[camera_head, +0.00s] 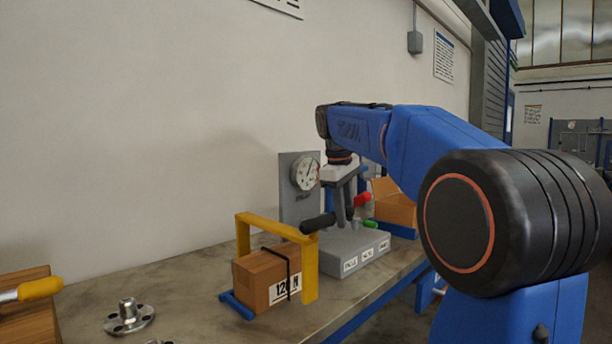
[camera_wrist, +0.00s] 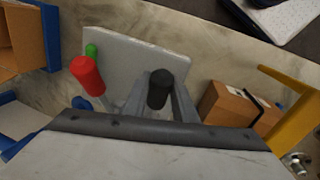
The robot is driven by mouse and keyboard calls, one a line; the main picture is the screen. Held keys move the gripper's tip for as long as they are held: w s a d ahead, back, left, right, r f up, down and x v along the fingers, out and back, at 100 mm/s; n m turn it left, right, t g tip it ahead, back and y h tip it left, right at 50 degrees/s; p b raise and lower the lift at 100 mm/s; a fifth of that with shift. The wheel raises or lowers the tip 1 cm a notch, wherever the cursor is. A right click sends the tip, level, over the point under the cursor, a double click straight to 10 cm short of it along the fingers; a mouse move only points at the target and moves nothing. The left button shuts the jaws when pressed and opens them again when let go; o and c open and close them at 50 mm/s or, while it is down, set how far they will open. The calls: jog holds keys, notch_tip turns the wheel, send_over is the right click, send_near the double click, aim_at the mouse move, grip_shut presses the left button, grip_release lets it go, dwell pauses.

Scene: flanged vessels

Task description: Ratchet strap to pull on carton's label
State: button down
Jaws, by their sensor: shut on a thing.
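A brown carton (camera_head: 262,279) with a black strap (camera_head: 289,270) stands under a yellow frame on the bench. Its white label (camera_head: 285,290) reads about "12" and an "N", partly covered by the strap and frame. A grey lever box (camera_head: 351,243) stands to its right, with small labels on its front. It has a black-handled lever (camera_head: 318,222), a red-handled lever (camera_head: 362,200) and a green knob (camera_head: 370,224). My gripper (camera_head: 345,218) is shut on the black handle, which shows between its fingers in the wrist view (camera_wrist: 159,88). The dial gauge (camera_head: 305,173) is behind; its reading is too small to tell.
The yellow frame (camera_head: 311,270) rises close in front of the lever box. An open cardboard box (camera_head: 394,208) in a blue tray is at the right. A metal flange (camera_head: 129,317) and a yellow-handled tool (camera_head: 40,288) lie at the left. The bench between is clear.

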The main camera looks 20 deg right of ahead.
jog(key=shift+w+a+r, duration=0.15)
jog(key=shift+w+r, duration=0.1)
jog(key=shift+r, duration=0.25)
jog(key=shift+w+a+r, duration=0.1)
jog(key=shift+w+r, duration=0.15)
jog(key=shift+r, duration=0.25)
jog(key=c, duration=1.5)
grip_release()
jog(key=shift+o, duration=0.2)
jog(key=shift+v, duration=2.95)
